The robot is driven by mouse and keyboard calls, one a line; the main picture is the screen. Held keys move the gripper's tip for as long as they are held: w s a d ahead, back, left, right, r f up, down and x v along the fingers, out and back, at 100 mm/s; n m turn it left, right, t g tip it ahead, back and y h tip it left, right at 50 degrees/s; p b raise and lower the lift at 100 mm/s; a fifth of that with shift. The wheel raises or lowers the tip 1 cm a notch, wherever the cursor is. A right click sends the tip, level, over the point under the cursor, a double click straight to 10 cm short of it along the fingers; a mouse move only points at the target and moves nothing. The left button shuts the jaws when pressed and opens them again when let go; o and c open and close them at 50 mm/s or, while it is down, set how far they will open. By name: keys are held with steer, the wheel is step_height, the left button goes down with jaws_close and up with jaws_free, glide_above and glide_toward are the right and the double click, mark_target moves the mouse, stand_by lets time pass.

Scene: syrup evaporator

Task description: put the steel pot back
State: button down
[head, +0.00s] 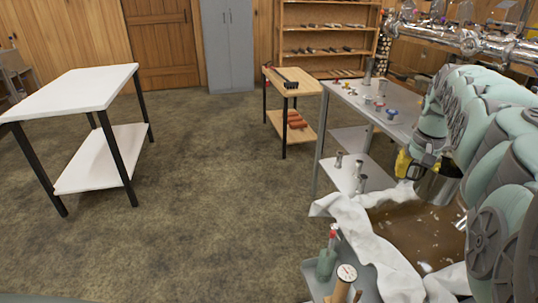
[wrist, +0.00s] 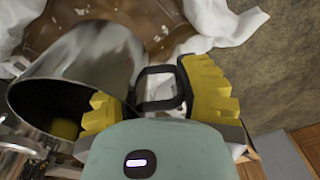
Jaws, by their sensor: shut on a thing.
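The steel pot (head: 438,187) is a shiny round pot with an open top, at the right of the head view. In the wrist view the steel pot (wrist: 92,55) fills the left side, its open mouth toward the lower left. My gripper (head: 414,163) has yellow fingers. In the wrist view my gripper (wrist: 160,98) has one finger on each side of the pot's dark-edged square handle (wrist: 160,88) and is shut on it. The pot appears held above a brown area; whether it touches anything below is unclear.
A white cloth (head: 350,222) borders the brown, white-flecked area (head: 415,235). A grey metal table (head: 350,97) with small items stands behind it. A tray (head: 318,278) with a gauge is in front. A wooden cart (head: 302,82) and white table (head: 75,92) stand further left, with open floor between.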

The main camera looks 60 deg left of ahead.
mark_target(438, 180)
steer(key=shift+d+r, duration=0.2)
steer(key=shift+w+d+r, duration=0.1)
steer(key=shift+d+r, duration=0.1)
steer(key=shift+r, duration=0.05)
steer(key=shift+w+r+p, duration=0.1)
steer(key=shift+r+p, duration=0.1)
steer(key=shift+p, duration=0.1)
steer(key=shift+d+r+p, duration=0.3)
steer(key=shift+d+r, duration=0.2)
steer(key=shift+w+d+r+m, duration=0.1)
steer(key=shift+d+r+m, duration=0.2)
steer(key=shift+d+r, duration=0.1)
steer(key=shift+d+r+p, duration=0.3)
steer(key=shift+r+p, duration=0.2)
steer(key=shift+r, duration=0.05)
steer(key=shift+d, duration=0.1)
steer(key=shift+w+d+r+m, duration=0.1)
steer(key=shift+d+r+m, duration=0.2)
steer(key=shift+r, duration=0.05)
